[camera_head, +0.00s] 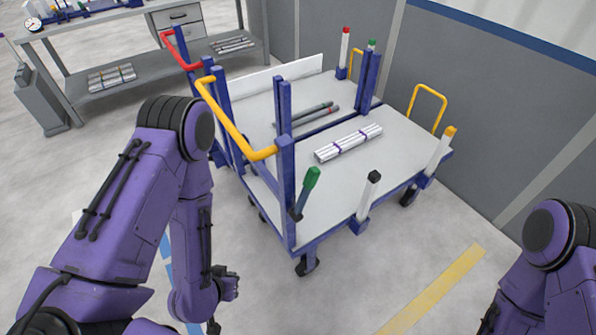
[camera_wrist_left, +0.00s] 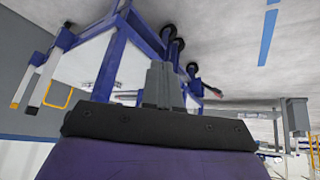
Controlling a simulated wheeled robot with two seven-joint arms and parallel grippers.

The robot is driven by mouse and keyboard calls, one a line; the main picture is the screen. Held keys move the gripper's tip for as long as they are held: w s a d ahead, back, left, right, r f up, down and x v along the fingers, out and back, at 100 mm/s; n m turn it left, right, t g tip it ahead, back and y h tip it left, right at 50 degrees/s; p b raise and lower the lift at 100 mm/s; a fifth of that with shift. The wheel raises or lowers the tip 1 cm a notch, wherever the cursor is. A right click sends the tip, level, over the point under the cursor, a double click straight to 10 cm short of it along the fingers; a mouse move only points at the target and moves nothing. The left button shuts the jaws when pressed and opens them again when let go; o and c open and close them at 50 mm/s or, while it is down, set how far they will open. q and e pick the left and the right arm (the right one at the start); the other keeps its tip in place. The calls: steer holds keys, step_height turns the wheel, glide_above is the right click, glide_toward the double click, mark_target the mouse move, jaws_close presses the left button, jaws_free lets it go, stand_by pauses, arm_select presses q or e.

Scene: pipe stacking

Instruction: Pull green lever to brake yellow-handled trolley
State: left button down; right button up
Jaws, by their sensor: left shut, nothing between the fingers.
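The yellow-handled trolley stands in the middle of the head view, its yellow handle (camera_head: 237,122) on blue posts at the near left end. The green lever (camera_head: 311,179) leans up and to the right beside the near corner post, above a caster. My left gripper (camera_head: 230,283) is low, left of the trolley, apart from the lever. In the left wrist view my left gripper (camera_wrist_left: 163,75) has its grey fingers together and empty, with the trolley's blue frame (camera_wrist_left: 110,62) beyond, upside down. I cannot make out the green lever there. My right gripper is out of view.
Bundled white pipes (camera_head: 348,143) and two grey pipes (camera_head: 304,115) lie on the decks. A black-capped lever (camera_head: 369,195) stands on the near side. A red-handled trolley (camera_head: 178,50) adjoins behind. A workbench (camera_head: 120,75) is at the back left; a grey wall (camera_head: 480,90) runs right.

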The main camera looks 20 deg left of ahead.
arm_select(q)
steer(key=w+d+r+m+t+h+p, duration=0.2)
steer(key=w+r+m, duration=0.1)
steer(key=r, duration=0.5)
steer(key=w+d+r+m+t+h+p, duration=0.2)
steer(key=w+r+m+h+p, duration=0.1)
steer(key=r, duration=0.6)
steer(key=w+d+r+m+t+h+p, duration=0.2)
steer(key=w+d+r+m, duration=0.1)
steer(key=r, duration=0.5)
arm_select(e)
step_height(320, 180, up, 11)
arm_select(q)
steer(key=b, duration=0.7)
glide_toward(307, 180)
steer(key=p+x, duration=0.1)
steer(key=x, duration=0.5)
steer(key=shift+d+r+p, duration=0.1)
steer(key=shift+p, duration=0.3)
steer(key=shift+w+d+f, duration=0.15)
steer(key=shift+w+f, duration=0.05)
steer(key=shift+w, duration=0.15)
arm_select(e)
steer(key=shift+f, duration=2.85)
